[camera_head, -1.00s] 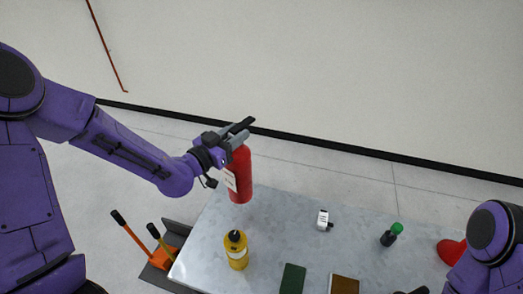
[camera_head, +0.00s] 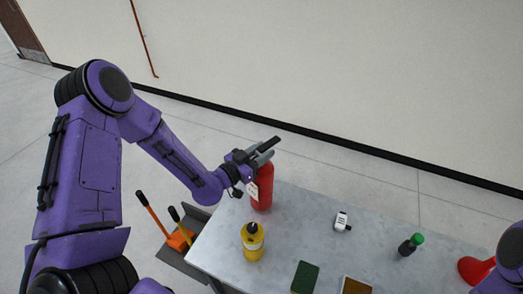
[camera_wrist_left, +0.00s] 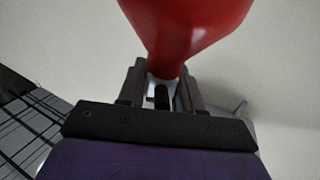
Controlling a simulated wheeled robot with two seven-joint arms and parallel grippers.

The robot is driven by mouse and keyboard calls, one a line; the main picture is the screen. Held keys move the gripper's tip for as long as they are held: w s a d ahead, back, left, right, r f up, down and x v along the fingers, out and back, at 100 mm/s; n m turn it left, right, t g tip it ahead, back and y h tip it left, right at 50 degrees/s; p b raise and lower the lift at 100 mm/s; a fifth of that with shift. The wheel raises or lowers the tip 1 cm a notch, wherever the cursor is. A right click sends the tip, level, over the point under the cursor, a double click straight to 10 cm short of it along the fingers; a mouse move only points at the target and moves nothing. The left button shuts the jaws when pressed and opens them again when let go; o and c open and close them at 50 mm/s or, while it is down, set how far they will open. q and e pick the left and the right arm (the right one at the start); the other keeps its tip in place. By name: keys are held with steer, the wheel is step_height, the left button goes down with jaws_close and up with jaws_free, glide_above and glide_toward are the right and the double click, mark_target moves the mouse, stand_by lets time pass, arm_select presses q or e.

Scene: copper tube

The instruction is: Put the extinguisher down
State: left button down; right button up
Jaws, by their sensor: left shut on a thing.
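The red extinguisher (camera_head: 263,188) stands upright at the far left part of the grey metal table (camera_head: 300,235). Its base shows against the tabletop, and I cannot tell whether it touches it. My left gripper (camera_head: 264,154) is shut on the extinguisher's top, which the fingers partly hide. In the left wrist view the red body (camera_wrist_left: 185,30) fills the top middle, its narrow end between the fingers (camera_wrist_left: 165,92). My right gripper is out of view; only a purple part of the right arm shows at the right edge.
A yellow bottle (camera_head: 252,242) stands just in front of the extinguisher. A white item (camera_head: 342,221), a green-capped bottle (camera_head: 411,244), a green pad (camera_head: 305,277), a brown-topped item (camera_head: 355,286) and a red object (camera_head: 474,269) lie farther right. Orange-handled tools (camera_head: 178,238) stand left of the table.

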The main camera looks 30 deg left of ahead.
arm_select(q)
steer(key=c, duration=1.1)
jaws_free()
steer(key=o, duration=0.3)
steer(key=shift+o, duration=0.2)
steer(key=shift+s+r, duration=0.1)
steer(key=shift+s, duration=0.05)
steer(key=b+v, duration=0.2)
steer(key=v, duration=1)
